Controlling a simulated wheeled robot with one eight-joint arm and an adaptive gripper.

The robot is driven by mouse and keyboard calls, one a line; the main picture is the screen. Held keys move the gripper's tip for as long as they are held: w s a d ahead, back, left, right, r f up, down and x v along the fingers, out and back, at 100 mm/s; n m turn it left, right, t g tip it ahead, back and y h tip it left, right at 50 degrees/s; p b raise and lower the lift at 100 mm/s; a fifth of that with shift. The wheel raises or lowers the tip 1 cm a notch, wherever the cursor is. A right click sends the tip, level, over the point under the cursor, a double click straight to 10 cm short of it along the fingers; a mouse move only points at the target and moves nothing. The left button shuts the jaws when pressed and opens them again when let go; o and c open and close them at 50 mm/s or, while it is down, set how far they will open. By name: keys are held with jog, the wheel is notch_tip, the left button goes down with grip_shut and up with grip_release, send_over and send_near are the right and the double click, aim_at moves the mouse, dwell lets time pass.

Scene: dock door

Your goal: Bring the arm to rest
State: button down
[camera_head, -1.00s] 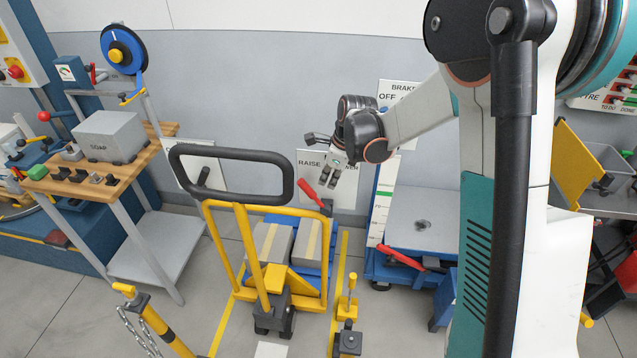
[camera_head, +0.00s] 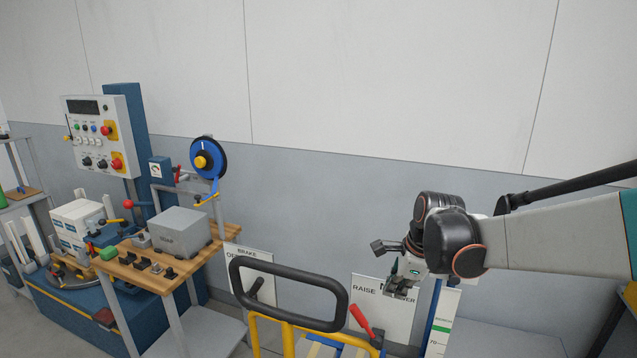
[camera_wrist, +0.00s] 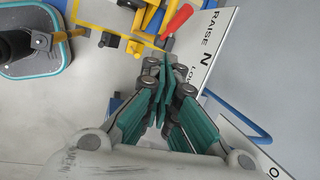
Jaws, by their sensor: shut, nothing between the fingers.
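My arm reaches in from the right edge of the head view, its forearm nearly level. My gripper (camera_head: 398,288) hangs at its end, pointing down in front of the grey wall, above and right of the red lever (camera_head: 361,319). In the wrist view my gripper (camera_wrist: 160,95) is shut, its teal fingers together with nothing between them. The red lever (camera_wrist: 177,20) shows just beyond the fingertips there, beside the white RAISE/LOWER sign (camera_wrist: 205,50). I cannot tell the exact gap between fingers and lever.
A yellow pallet truck with a black loop handle (camera_head: 236,290) stands left of my gripper. Farther left are a wooden-topped bench (camera_head: 190,255) with a grey box (camera_head: 178,232), a blue tape reel (camera_head: 208,158) and a control panel (camera_head: 98,134). The upper wall area is clear.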

jog(key=s+r+n+t+h+b, duration=0.1)
jog(key=s+n+t+b, duration=0.2)
jog(key=s+n, duration=1.7)
jog(key=s+t, duration=0.1)
jog(key=s, duration=0.3)
jog(key=shift+d+r+n+h+b, duration=0.2)
jog(key=shift+d+n+h+b, duration=0.1)
jog(key=shift+n+b, duration=0.1)
